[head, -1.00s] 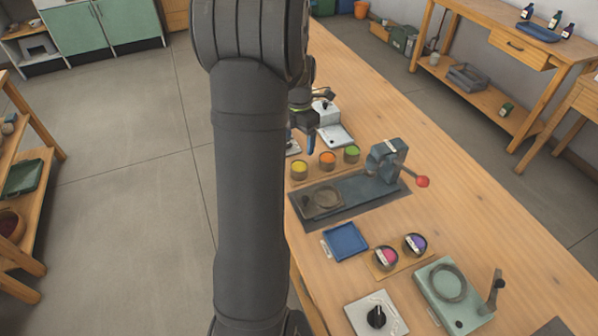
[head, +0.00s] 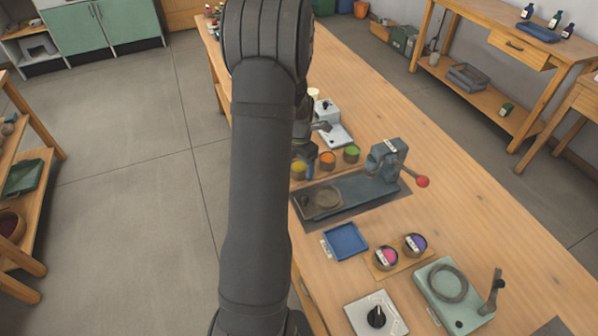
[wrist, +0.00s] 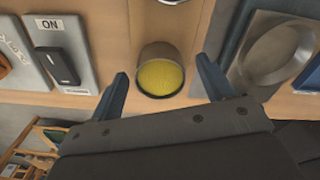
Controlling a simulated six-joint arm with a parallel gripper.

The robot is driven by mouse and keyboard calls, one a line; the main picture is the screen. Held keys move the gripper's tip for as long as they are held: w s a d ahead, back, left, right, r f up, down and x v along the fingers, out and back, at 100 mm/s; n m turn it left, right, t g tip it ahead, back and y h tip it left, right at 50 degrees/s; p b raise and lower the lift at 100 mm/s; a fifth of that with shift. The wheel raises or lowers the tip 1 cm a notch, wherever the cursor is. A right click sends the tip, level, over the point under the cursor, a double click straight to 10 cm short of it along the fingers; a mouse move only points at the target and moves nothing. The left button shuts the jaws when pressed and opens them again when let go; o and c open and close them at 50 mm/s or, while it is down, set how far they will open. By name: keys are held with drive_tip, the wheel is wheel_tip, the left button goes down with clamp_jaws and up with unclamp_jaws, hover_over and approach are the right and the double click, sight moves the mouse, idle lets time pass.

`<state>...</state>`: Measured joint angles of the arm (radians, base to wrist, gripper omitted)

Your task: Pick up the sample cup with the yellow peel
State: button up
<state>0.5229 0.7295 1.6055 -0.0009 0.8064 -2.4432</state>
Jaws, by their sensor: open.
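The sample cup with the yellow peel (wrist: 161,77) shows in the wrist view between and just beyond the two blue fingers of my open gripper (wrist: 164,82). It stands upright on the wooden table, and neither finger visibly touches it. In the head view the yellow cup (head: 298,171) is at the left end of a row with an orange cup (head: 327,160) and a green cup (head: 351,154). My gripper is close above the yellow cup there, largely hidden behind my arm.
A press with a red-knobbed lever (head: 385,160) stands on a dark base plate in front of the cups. A white switch box (head: 337,134) is behind them. A blue tray (head: 346,241) and two labelled cups are nearer.

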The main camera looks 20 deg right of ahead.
drive_tip(key=shift+c, duration=0.4)
drive_tip(key=c, duration=1)
